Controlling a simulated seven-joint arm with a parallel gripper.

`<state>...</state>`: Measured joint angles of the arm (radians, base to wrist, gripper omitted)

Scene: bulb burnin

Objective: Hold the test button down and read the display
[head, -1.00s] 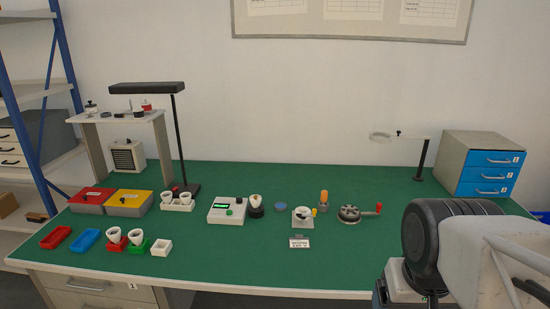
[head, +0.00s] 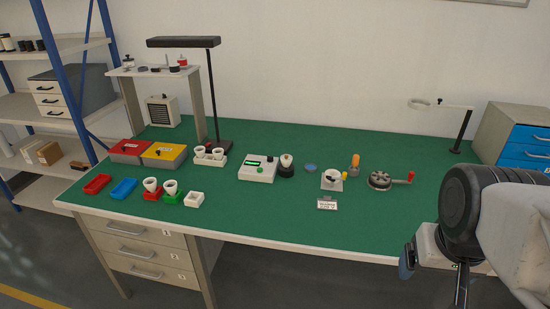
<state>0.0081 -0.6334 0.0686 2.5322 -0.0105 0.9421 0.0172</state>
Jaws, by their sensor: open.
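The tester is a white box (head: 256,174) near the middle of the bench in the head view. It has a small dark display (head: 262,161) with green on its top, too small to read. A small green button (head: 260,170) sits in front of the display. A black round socket (head: 286,171) with a pale bulb in it stands right beside the box. My gripper (head: 435,278) is at the lower right, partly cut off and seen from behind, by the bench's front edge. It is far from the tester and touches nothing that I can see.
Red and yellow lidded boxes (head: 163,154), small trays (head: 123,189) and white cups stand left of the tester. A black lamp (head: 183,42) rises behind. A white holder (head: 331,180) and a crank device (head: 380,180) stand to the right. The front right bench is clear.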

